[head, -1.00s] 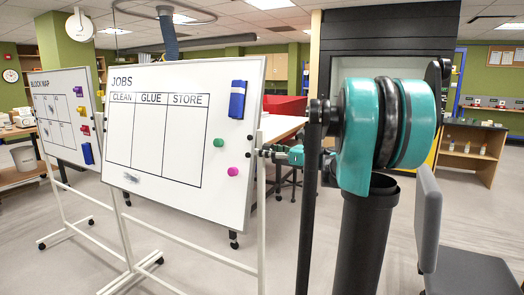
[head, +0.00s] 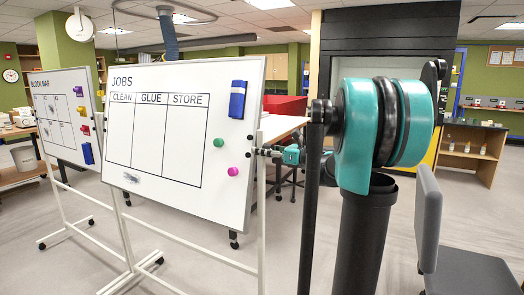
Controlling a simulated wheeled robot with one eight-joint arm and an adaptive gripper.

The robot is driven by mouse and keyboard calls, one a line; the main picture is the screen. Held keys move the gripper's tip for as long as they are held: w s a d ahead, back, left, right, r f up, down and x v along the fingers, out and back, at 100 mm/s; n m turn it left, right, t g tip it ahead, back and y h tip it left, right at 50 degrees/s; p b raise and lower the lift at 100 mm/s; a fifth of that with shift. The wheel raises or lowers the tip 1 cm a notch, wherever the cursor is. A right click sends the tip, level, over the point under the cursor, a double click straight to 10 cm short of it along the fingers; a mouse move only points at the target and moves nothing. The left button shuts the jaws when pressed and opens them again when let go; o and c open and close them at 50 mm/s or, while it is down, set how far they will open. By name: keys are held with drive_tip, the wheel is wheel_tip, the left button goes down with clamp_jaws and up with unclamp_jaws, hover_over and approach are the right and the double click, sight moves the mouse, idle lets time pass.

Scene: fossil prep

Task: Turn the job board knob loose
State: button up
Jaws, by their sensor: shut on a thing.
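The job board (head: 218,180) is a white panel headed JOBS, with CLEAN, GLUE and STORE columns. It stands tilted on a white wheeled frame. My gripper (head: 264,151) is at the right edge of the board, beside the frame's upright. It is shut on the job board knob, small and dark at this edge. The fingers and the upright hide most of the knob, so its exact turn cannot be told.
A blue eraser (head: 238,100), a green magnet (head: 219,143) and a magenta magnet (head: 233,171) are on the board. The block map board (head: 65,115) stands to the left. A grey chair (head: 428,220) is at the right. The floor in front is clear.

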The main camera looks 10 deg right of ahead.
drive_tip(key=shift+n, duration=1.5)
drive_tip(key=o, duration=1.2)
drive_tip(key=shift+d, duration=0.1)
drive_tip(key=v, duration=1.2)
